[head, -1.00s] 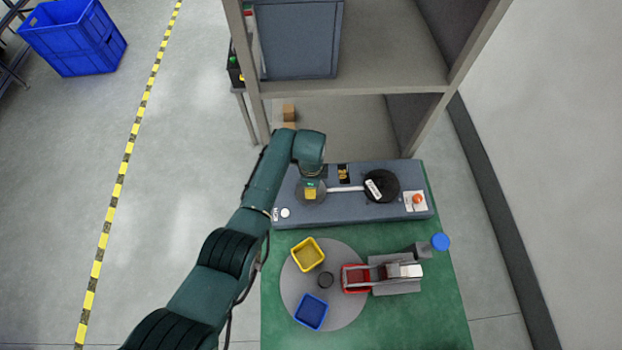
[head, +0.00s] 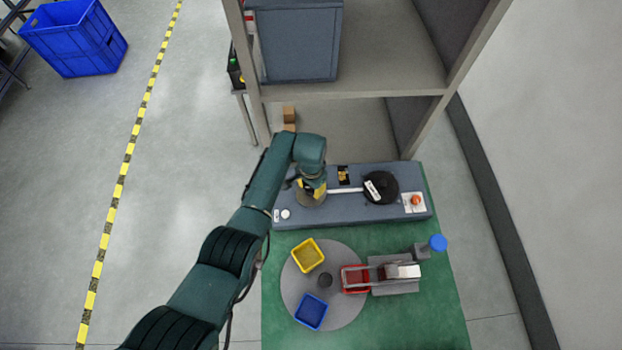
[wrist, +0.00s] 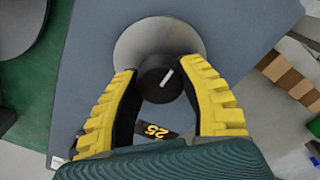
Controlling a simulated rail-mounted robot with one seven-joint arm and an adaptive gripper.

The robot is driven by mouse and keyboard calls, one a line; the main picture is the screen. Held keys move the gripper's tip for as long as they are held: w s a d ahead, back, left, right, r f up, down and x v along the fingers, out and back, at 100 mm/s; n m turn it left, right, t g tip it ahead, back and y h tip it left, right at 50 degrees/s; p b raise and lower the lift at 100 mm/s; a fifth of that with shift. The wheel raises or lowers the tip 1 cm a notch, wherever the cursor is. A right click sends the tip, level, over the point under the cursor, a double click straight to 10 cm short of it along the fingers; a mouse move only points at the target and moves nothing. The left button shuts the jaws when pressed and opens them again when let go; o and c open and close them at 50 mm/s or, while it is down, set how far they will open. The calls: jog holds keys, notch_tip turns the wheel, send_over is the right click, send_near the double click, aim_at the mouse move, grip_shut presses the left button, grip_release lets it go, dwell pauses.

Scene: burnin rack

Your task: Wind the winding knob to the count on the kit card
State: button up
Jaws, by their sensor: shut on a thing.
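The winding knob (wrist: 160,78) is a black round knob with a white mark line, set in front of a pale grey disc (wrist: 160,40) in the wrist view. My gripper (wrist: 163,88) has its two yellow-ridged fingers shut on the knob, one on each side. In the head view my gripper (head: 313,190) is over the left part of the blue-grey unit (head: 340,212), and the arm hides the knob. A black display (wrist: 156,131) with yellow digits, seemingly 25, shows between the fingers; it also shows in the head view (head: 343,174). I cannot make out a kit card.
A black wheel (head: 381,187) with a white tag and a red button (head: 415,200) are on the unit's right. In front, on the green bench, are a grey turntable (head: 340,262) with yellow, blue and red bins. The rack (head: 350,90) stands behind.

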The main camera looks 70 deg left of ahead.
jog(key=shift+d+f+n, duration=0.1)
jog(key=shift+f+n, duration=0.05)
jog(key=shift+n, duration=0.65)
jog(key=shift+s, duration=0.1)
jog(key=o, duration=1.2)
jog(key=shift+r, duration=0.2)
notch_tip(320, 180, up, 12)
jog(key=shift+f, duration=0.1)
